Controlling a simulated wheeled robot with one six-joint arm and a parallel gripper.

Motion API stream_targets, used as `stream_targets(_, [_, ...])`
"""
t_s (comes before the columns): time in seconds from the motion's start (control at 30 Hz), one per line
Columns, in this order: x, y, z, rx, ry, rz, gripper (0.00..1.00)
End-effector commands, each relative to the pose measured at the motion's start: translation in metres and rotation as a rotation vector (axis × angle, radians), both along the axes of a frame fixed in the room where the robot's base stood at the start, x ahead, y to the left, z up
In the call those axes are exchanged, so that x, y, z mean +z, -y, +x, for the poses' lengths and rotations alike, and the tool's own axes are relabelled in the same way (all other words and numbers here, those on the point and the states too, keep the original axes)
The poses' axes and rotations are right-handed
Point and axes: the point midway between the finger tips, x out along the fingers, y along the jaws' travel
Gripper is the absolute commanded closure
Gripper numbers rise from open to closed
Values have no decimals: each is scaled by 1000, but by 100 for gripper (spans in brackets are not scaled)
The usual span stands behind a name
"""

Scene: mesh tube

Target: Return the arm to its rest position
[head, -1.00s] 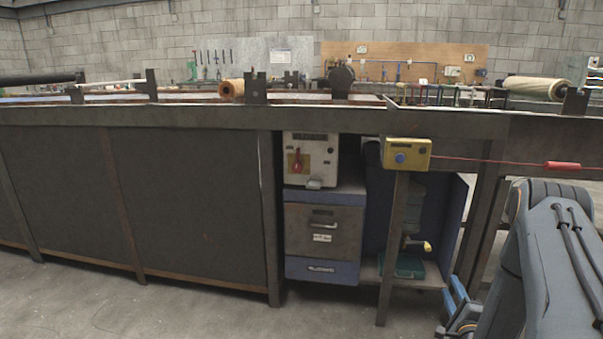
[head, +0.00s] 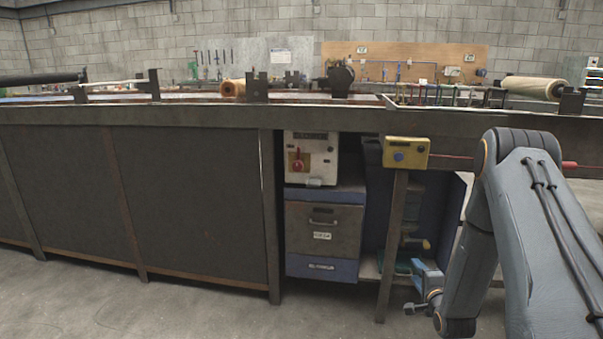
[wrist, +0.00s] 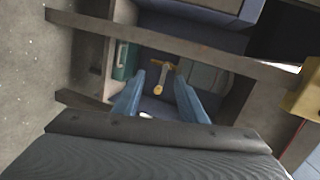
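My arm (head: 510,220) is bent at the right of the head view, in front of the long metal bench. My gripper (head: 424,282) hangs low beside the bench leg, below the tabletop. In the wrist view its two blue fingers (wrist: 158,85) are spread apart. The yellow-handled valve (wrist: 162,68) shows in the gap between them, seemingly beyond the tips. No held object is visible. In the head view the valve's yellow handle (head: 426,244) is just above my gripper.
A bench leg (head: 392,240) and the tabletop edge (head: 230,115) are close to my arm. A yellow button box (head: 406,152) with a red cord sits on the edge. A control cabinet (head: 323,235) stands under the bench. The floor (head: 150,310) in front is clear.

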Motion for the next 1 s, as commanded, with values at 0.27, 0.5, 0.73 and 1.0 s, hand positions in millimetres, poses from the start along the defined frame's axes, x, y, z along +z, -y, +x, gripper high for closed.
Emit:
stream_targets(0.27, [37,-111,9,203,-219,-262,62])
stream_targets(0.5, [67,-207,-25,425,-398,-499,62])
stream_targets(0.73, [96,-287,-89,673,-541,-716,62])
stream_targets(1.0, [129,-356,-197,1011,-669,-953,62])
